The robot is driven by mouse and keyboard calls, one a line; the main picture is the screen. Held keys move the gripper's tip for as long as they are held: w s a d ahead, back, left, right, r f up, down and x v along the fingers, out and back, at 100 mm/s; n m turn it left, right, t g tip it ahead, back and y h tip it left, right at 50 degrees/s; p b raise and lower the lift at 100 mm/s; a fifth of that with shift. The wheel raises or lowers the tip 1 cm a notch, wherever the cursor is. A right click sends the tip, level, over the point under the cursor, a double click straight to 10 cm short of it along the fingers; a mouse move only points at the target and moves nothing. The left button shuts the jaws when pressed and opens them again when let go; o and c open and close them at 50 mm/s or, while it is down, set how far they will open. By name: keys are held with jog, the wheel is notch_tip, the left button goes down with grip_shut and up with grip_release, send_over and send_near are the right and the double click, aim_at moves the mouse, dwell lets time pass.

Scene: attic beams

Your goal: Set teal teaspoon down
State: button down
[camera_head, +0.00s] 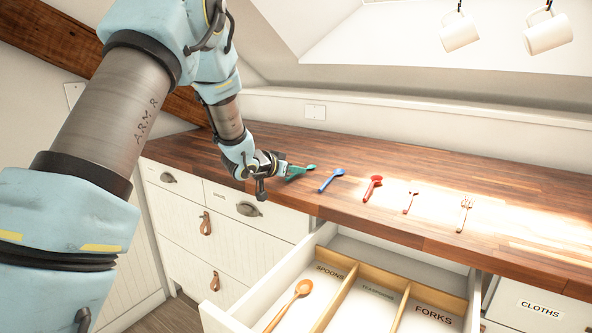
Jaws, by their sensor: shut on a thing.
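The teal teaspoon (300,171) is at the left of the row of utensils, at the front part of the wooden counter (440,172). My gripper (283,172) is shut on its near-left end, and the teaspoon's bowl points right. I cannot tell whether the teaspoon touches the counter or is just above it. The open drawer (236,318) below has labelled compartments: spoons, a middle one with a faint green label, and forks. The middle compartment (362,305) looks empty.
A blue spoon (328,182), a larger red spoon (370,190), a small red-handled utensil (408,203) and a pale fork-like utensil (464,214) lie to the right. An orange spoon (287,305) lies in the spoons compartment. White mugs (459,32) hang above.

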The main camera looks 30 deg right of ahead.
jog(key=shift+f, duration=0.15)
jog(key=c, duration=0.9)
grip_release()
